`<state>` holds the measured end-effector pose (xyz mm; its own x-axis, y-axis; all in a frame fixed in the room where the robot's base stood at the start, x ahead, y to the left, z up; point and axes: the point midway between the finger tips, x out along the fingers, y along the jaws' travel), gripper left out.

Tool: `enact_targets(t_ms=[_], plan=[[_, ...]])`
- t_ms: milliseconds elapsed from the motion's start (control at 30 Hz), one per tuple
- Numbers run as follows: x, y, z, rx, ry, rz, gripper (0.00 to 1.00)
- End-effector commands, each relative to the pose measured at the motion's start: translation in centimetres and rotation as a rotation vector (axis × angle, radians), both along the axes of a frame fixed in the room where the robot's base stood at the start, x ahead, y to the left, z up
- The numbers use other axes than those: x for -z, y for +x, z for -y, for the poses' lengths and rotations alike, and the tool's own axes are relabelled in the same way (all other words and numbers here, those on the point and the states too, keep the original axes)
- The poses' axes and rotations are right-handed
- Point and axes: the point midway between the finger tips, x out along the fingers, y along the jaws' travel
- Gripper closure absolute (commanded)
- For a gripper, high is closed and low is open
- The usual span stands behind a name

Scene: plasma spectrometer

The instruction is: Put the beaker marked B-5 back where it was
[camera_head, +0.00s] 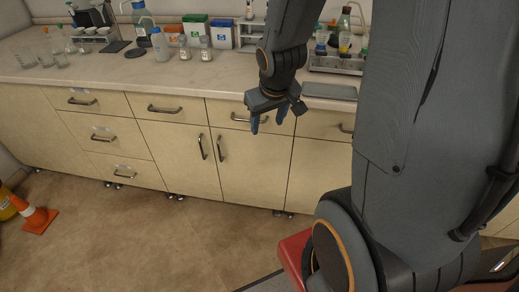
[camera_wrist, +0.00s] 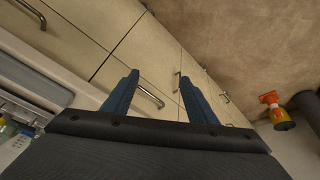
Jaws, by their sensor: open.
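My gripper (camera_head: 267,121) hangs in front of the cabinet fronts, below the counter's front edge. It is open with nothing between its blue fingers, which also show in the wrist view (camera_wrist: 159,80). Several clear glass vessels, which look like beakers and flasks (camera_head: 46,58), stand on the counter at the far left, well away from my gripper. I cannot read any B-5 mark on them, so I cannot tell which beaker is meant.
The pale counter (camera_head: 118,70) holds wash bottles (camera_head: 160,46), small jars (camera_head: 205,49), boxes (camera_head: 221,34) and, at right, a rack of bottles (camera_head: 335,64). Drawer handles (camera_head: 164,109) stick out below. An orange cone (camera_head: 39,217) stands on open floor at left.

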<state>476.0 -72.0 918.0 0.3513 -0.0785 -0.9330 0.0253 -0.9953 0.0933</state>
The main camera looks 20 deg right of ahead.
Motion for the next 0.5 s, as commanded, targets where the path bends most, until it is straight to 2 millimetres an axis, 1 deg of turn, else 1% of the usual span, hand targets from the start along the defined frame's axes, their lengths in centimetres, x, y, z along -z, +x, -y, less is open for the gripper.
enact_targets(t_ms=[33,100,200,300,333,500], plan=[[-0.4,-2.3,-2.0,0.004,0.016,-0.064,0.47],[-0.7,-5.3,-4.0,0.017,0.04,-0.15,0.47],[-1.1,-8.5,-6.0,0.028,0.068,-0.24,0.47],[-1.3,-10.2,-7.1,0.031,0.084,-0.289,0.47],[-1.4,-10.5,-7.2,0.032,0.086,-0.297,0.47],[-1.3,-10.7,-7.3,0.034,0.089,-0.305,0.47]])
